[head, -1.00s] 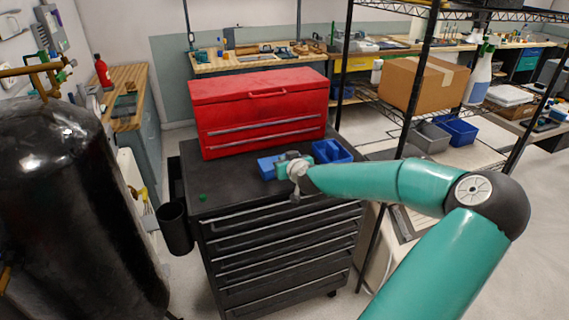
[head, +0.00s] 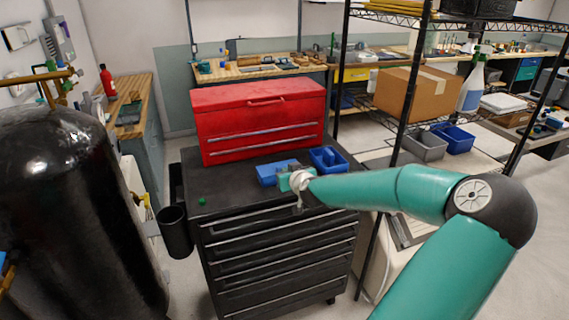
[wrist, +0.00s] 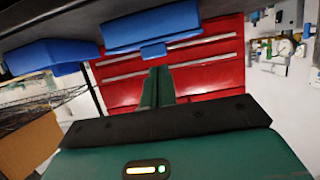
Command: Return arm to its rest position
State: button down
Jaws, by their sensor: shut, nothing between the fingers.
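My teal arm reaches in from the right in the head view, out over the black tool cabinet (head: 240,197). My gripper (head: 285,182) is at the cabinet's front edge, in front of a blue bin (head: 272,174). In the wrist view the two green fingers (wrist: 157,86) are together with nothing between them. They point toward the red toolbox (wrist: 205,72), which appears upside down there. The fingertips are small and partly hidden in the head view.
The red toolbox (head: 255,120) stands at the back of the cabinet. A second blue bin (head: 329,160) and a small green object (head: 202,201) are on top. A black tank (head: 70,200) stands left. A wire shelf with a cardboard box (head: 415,95) stands right.

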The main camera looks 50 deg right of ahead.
jog(key=shift+s+a+f, duration=0.5)
jog(key=shift+s+f, duration=0.25)
jog(key=shift+s+a+f, duration=0.45)
jog(key=shift+s+f, duration=0.25)
jog(key=shift+f, duration=0.05)
jog(key=w+a+f+n+g+y, duration=0.2)
jog(key=a+n+g, duration=0.1)
jog(key=a, duration=0.8)
jog(key=w+a+f+n+g+y, duration=0.2)
jog(key=a+f+n+y, duration=0.1)
jog(key=a, duration=0.9)
jog(key=s+a+r+y, duration=0.1)
jog(key=s+a+r, duration=0.7)
jog(key=a, duration=0.3)
jog(key=s+a+r+g+y, duration=0.1)
jog(key=s+a+r, duration=0.7)
jog(key=a, duration=0.3)
jog(key=shift+s+r+g, duration=0.3)
jog(key=shift+s+r, duration=0.05)
jog(key=shift+r, duration=0.45)
